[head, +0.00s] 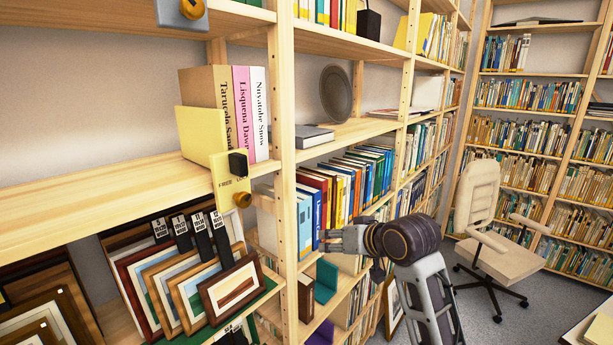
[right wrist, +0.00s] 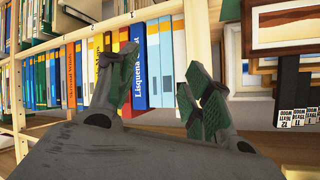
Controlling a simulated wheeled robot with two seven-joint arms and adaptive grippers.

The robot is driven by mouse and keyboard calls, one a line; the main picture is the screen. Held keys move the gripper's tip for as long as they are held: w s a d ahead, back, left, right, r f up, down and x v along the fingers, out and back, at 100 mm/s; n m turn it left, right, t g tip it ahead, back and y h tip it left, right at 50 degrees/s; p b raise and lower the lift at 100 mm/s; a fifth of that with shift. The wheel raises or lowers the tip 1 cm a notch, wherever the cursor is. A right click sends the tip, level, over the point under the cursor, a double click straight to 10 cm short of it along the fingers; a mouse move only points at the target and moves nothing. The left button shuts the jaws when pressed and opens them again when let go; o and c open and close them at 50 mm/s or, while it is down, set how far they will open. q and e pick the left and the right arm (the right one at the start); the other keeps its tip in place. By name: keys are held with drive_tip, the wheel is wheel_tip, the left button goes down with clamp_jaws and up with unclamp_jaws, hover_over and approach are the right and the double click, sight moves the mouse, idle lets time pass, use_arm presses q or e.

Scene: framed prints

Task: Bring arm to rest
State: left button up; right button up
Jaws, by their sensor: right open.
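My right arm (head: 400,240) comes in from the bottom right of the head view. Its gripper (head: 325,240) points left, in front of a shelf of upright books (head: 345,185). In the right wrist view the gripper (right wrist: 160,95) has its two fingers spread apart with nothing between them. Beyond the gap stand a blue book (right wrist: 139,65) with a spine reading "Lisquena" and light blue books (right wrist: 166,60). I cannot tell how far the fingertips are from the spines. My left gripper is in neither view.
Framed prints (head: 190,275) with black tags lean in a lower bay at the left. A wooden upright (head: 283,130) stands left of my right gripper. An office chair (head: 490,225) stands on the grey floor at the right, and bookshelves (head: 530,100) line the far wall.

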drive_tip(key=s+d+f+g+h, duration=0.1)
drive_tip(key=s+d+f, duration=0.25)
drive_tip(key=f, duration=0.35)
drive_tip(key=s+d+f+g+h, duration=0.1)
drive_tip(key=s+d+f, duration=0.1)
drive_tip(key=s+f, duration=0.35)
drive_tip(key=s+d+f+g+h, duration=0.1)
drive_tip(key=s+d+f, duration=0.1)
drive_tip(key=f, duration=0.6)
drive_tip(key=s+d+f+g+h, duration=0.1)
drive_tip(key=s+d+f+g, duration=0.1)
drive_tip(key=s+d+f, duration=0.35)
drive_tip(key=s+d+f+g+h, duration=0.1)
drive_tip(key=s+d+f+h, duration=0.1)
drive_tip(key=s+f, duration=0.65)
drive_tip(key=s+f+g+b, duration=0.1)
drive_tip(key=s+f, duration=0.1)
drive_tip(key=f, duration=1.4)
drive_tip(key=s+f+b, duration=0.1)
drive_tip(key=s+f, duration=0.2)
drive_tip(key=f, duration=1.3)
drive_tip(key=s+d+f+g, duration=0.1)
drive_tip(key=s+d+f, duration=0.1)
drive_tip(key=s+f, duration=0.9)
drive_tip(key=s+d+f+b, duration=0.1)
drive_tip(key=s+d+f, duration=0.1)
drive_tip(key=s+f, duration=0.8)
drive_tip(key=shift+s+f+g, duration=0.35)
drive_tip(key=shift+s+g, duration=0.05)
drive_tip(key=shift+s, duration=0.4)
